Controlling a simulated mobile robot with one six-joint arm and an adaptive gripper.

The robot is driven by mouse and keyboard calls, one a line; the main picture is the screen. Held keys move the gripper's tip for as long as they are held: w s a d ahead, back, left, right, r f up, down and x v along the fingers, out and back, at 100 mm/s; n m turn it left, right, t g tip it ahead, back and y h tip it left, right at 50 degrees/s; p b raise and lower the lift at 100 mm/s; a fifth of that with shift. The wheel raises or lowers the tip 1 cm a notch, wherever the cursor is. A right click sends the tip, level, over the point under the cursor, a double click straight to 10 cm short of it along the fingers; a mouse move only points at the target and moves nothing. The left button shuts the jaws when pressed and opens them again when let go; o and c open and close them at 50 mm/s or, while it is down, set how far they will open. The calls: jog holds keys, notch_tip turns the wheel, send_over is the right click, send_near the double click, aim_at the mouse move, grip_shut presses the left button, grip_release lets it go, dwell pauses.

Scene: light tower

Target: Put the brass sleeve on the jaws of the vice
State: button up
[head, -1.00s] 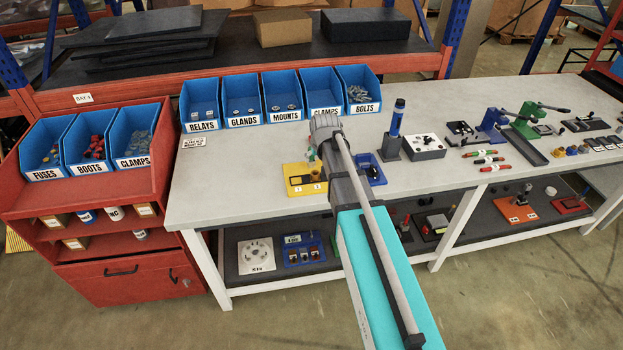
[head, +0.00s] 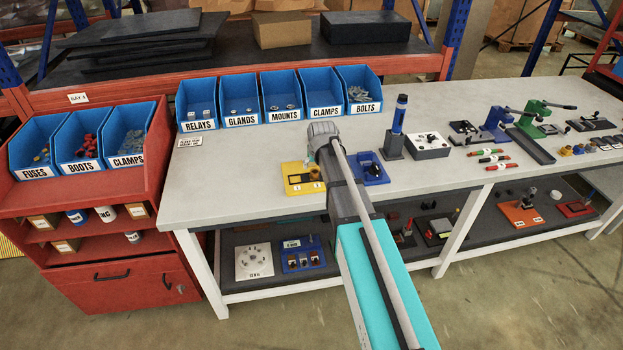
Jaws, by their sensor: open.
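I cannot single out the brass sleeve with certainty. Small yellow-brown round parts (head: 566,150) stand on the right part of the bench. A yellow block (head: 297,187) with a dark part and a brownish piece on it sits just left of my arm. I cannot tell which fixture is the vice; a blue lever fixture (head: 496,124) and a green lever fixture (head: 530,117) stand at the right. My arm reaches over the bench's front edge, its end joint above the bench near the yellow block. My gripper's fingers are hidden behind the arm.
Blue labelled bins (head: 284,97) line the bench's back left. A blue tray (head: 379,178), a blue-topped upright tool (head: 397,125) and a grey box (head: 428,148) stand right of my arm. The bench (head: 235,175) is clear at left. A red cabinet (head: 120,255) adjoins it.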

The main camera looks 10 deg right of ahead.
aim_at(315, 171)
dwell(0.4)
jog(key=shift+b+x, duration=2.35)
jog(key=shift+x, duration=0.3)
jog(key=shift+w+r, duration=0.1)
grip_shut()
